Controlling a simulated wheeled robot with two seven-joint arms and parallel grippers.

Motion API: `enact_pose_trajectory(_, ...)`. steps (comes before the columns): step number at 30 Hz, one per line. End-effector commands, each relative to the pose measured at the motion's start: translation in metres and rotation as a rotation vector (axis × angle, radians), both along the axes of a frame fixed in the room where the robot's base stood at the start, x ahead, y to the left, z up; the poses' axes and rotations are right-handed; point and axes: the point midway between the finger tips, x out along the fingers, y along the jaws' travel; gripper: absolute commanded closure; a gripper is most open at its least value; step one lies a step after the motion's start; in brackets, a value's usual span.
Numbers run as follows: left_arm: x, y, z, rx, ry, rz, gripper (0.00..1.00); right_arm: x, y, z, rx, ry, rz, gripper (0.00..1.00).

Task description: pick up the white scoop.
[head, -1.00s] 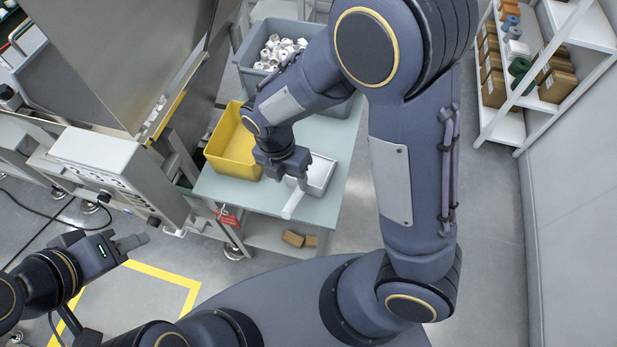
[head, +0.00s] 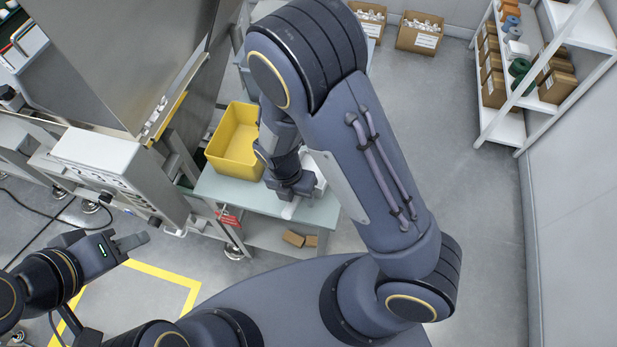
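The white scoop (head: 291,209) shows only as a short stretch of pale handle pointing toward me. The rest of it is hidden behind my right gripper. My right gripper (head: 293,194) is right over the handle, pointing down. Its fingertips are hidden, so I cannot tell whether they are around the handle or above it. A white tray (head: 319,176) is at the scoop, mostly covered by my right arm. My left gripper (head: 133,242) is far to the left, away from the scoop, seen from the side; its opening does not show.
A yellow bin (head: 234,148) stands left of my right gripper on the pale table (head: 325,212). A metal machine (head: 115,60) stands at the left. Cardboard boxes (head: 419,34) are on the floor at the back, and white shelving (head: 508,125) is at the right.

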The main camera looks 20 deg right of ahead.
Motion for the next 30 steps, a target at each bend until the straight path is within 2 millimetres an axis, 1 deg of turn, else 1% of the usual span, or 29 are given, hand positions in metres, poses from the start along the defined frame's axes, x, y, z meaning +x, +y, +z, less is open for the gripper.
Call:
enact_pose_trajectory(1, 0.0, 0.0, 0.0, 0.0, 0.0, 0.0, 0.64, 0.0, 0.0, 0.0, 0.0, 0.0, 0.0, 0.59)
enact_pose_trajectory(9, 0.0, 0.0, 0.0, 0.0, 0.0, 0.0, 0.64, 0.0, 0.0, 0.0, 0.0, 0.0, 0.0, 0.95)
enact_pose_trajectory(10, 0.0, 0.0, 0.0, 0.0, 0.0, 0.0, 0.64, 0.0, 0.0, 0.0, 0.0, 0.0, 0.0, 0.98)
enact_pose_trajectory(11, 0.0, 0.0, 0.0, 0.0, 0.0, 0.0, 0.64, 0.0, 0.0, 0.0, 0.0, 0.0, 0.0, 1.0)
enact_pose_trajectory(19, 0.0, 0.0, 0.0, 0.0, 0.0, 0.0, 0.64, 0.0, 0.0, 0.001, 0.001, -0.001, 0.0, 1.0)
enact_pose_trajectory(23, 0.0, 0.0, 0.001, 0.0, 0.0, 0.0, 0.64, 0.0, 0.001, 0.008, 0.002, 0.0, 0.0, 1.0)
enact_pose_trajectory(26, 0.0, 0.0, 0.001, 0.0, 0.0, 0.0, 0.64, 0.001, 0.001, 0.02, 0.003, -0.002, 0.001, 1.0)
enact_pose_trajectory(28, 0.0, 0.0, 0.002, 0.0, 0.0, 0.0, 0.64, 0.001, 0.001, 0.033, 0.005, -0.004, -0.001, 1.0)
enact_pose_trajectory(30, 0.0, 0.0, 0.001, 0.0, 0.0, 0.0, 0.64, -0.003, 0.012, 0.045, 0.005, -0.004, 0.005, 1.0)
